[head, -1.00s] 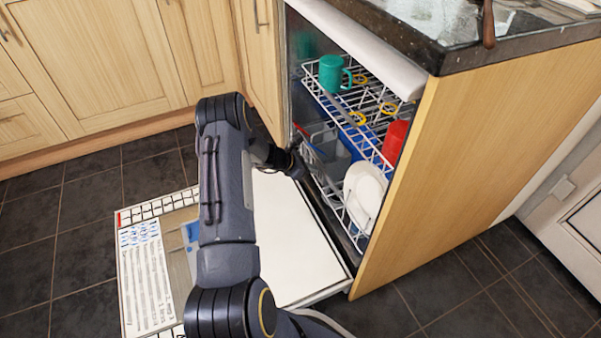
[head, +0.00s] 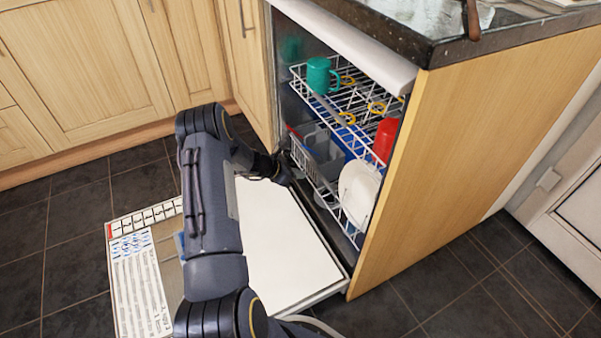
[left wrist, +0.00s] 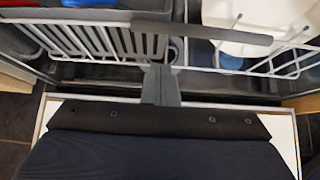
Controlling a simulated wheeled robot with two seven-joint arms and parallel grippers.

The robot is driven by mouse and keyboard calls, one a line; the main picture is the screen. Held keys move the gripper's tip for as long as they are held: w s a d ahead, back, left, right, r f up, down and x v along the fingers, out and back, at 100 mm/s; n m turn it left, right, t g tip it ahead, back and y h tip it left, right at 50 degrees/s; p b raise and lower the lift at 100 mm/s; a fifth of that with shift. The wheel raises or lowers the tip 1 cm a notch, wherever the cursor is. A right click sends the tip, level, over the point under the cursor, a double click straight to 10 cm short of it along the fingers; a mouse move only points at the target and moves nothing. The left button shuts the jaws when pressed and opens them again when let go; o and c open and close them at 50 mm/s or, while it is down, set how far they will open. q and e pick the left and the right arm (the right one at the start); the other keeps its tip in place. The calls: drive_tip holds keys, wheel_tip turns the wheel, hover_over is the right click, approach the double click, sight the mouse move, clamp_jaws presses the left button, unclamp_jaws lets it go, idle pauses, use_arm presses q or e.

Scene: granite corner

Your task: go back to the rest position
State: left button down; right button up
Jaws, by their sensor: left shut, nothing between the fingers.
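My left gripper (head: 283,174) is at the front of the lower dishwasher rack, above the inner edge of the open dishwasher door (head: 285,240). In the left wrist view my left gripper (left wrist: 161,84) is shut, with its fingers together and nothing held. The lower rack's wires (left wrist: 120,40) lie just beyond the fingertips. Whether the fingers touch the rack cannot be told. My left arm covers part of the door in the head view. My right gripper is in neither view.
A white plate (head: 358,192) stands in the lower rack. A granite worktop (head: 420,22) overhangs the dishwasher. A wooden side panel (head: 480,150) stands to the right. Dark floor tiles (head: 80,210) lie clear at the left.

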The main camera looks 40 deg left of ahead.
use_arm(q)
drive_tip(key=p+v, duration=0.4)
drive_tip(key=v, duration=0.6)
drive_tip(key=shift+s+a, duration=0.2)
drive_tip(key=shift+s, duration=0.1)
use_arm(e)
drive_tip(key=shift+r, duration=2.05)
use_arm(q)
drive_tip(key=s+d+r+m+g+h, duration=0.1)
drive_tip(key=s+d+r+m, duration=0.2)
drive_tip(key=d+r+m, duration=0.6)
drive_tip(key=s+d+r+m+g+h, duration=0.15)
drive_tip(key=d+r+m, duration=0.4)
drive_tip(key=r, duration=0.75)
drive_tip(key=s+d+r+m+g+y, duration=0.1)
drive_tip(key=s+d+r+m+y, duration=0.1)
drive_tip(key=s+d+r+m, duration=0.65)
drive_tip(key=s+d+f+m+y, duration=0.25)
drive_tip(key=s+m, duration=0.35)
drive_tip(key=s, duration=0.8)
wheel_tip(320, 180, up, 34)
drive_tip(key=h+p, duration=0.1)
drive_tip(key=p, duration=3.4)
drive_tip(key=shift+d+r+p, duration=0.15)
drive_tip(key=shift+d+p, duration=0.15)
drive_tip(key=shift+d, duration=0.2)
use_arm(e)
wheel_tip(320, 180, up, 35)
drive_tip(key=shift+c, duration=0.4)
